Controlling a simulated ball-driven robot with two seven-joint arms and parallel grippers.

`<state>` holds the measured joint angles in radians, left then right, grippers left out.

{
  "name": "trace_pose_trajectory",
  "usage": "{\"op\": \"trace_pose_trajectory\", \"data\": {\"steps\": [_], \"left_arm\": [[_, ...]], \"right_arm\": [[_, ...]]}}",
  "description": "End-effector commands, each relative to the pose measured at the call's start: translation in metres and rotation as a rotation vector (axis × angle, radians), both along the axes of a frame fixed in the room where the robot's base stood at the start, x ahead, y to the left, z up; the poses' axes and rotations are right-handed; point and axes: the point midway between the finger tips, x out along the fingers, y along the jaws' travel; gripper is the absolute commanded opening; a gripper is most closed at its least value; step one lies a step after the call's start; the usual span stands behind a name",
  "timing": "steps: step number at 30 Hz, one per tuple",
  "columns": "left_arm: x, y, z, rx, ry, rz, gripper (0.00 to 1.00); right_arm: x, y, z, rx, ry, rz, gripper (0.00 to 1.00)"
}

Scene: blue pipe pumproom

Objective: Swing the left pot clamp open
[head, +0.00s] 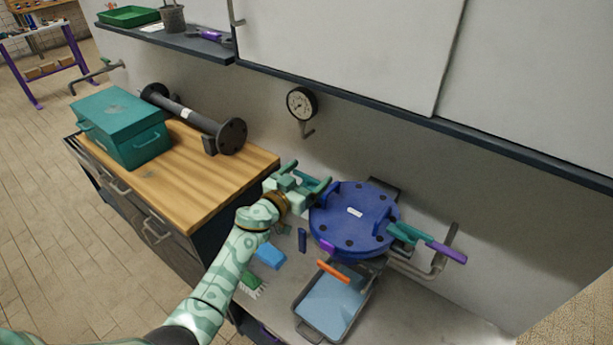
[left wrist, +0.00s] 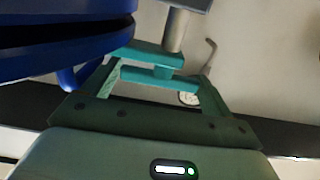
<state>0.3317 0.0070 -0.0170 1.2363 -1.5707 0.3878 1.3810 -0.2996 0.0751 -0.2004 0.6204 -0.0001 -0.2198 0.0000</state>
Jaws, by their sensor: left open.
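The pot's round blue lid (head: 352,218) sits on the bench, and its blue edge (left wrist: 65,25) fills the upper left of the left wrist view. My left gripper (head: 305,180) is at the lid's left edge, open. In the left wrist view its dark fingers (left wrist: 155,85) stand on either side of teal bars that look like the left clamp (left wrist: 150,54). A grey cylinder (left wrist: 174,30) rises beside them. I cannot tell whether the fingers touch the clamp. The right clamp (head: 405,232), teal with a purple handle, is at the lid's right side. My right gripper is not in view.
A grey tray with a blue inside (head: 332,305) and an orange bar (head: 333,271) lie in front of the pot. A blue block (head: 270,257) lies left of the tray. A teal toolbox (head: 120,128) and dark flanged pipe (head: 195,118) are on the wooden top. A gauge (head: 301,103) hangs behind.

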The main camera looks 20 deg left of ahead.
Motion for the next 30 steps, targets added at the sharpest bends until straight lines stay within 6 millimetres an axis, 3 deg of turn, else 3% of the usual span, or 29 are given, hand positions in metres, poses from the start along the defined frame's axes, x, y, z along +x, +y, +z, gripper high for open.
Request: {"op": "trace_pose_trajectory", "data": {"steps": [1,4,5,17,25,30], "left_arm": [[0.000,0.000,0.000,0.000,0.000,0.000,0.83],[0.000,0.000,0.000,0.000,0.000,0.000,0.55],[0.000,0.000,0.000,0.000,0.000,0.000,0.53],[0.000,0.001,0.000,0.002,-0.001,-0.057,0.54],[0.001,0.003,0.000,0.005,-0.001,-0.242,0.54],[0.001,0.003,-0.003,0.004,-0.001,-0.400,0.54]], "right_arm": [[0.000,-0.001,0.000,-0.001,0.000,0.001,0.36],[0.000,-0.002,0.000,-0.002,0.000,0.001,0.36],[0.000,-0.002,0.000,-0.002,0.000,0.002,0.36],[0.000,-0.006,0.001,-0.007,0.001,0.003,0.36],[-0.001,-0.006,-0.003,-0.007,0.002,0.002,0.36],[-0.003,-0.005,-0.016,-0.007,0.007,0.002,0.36]]}}
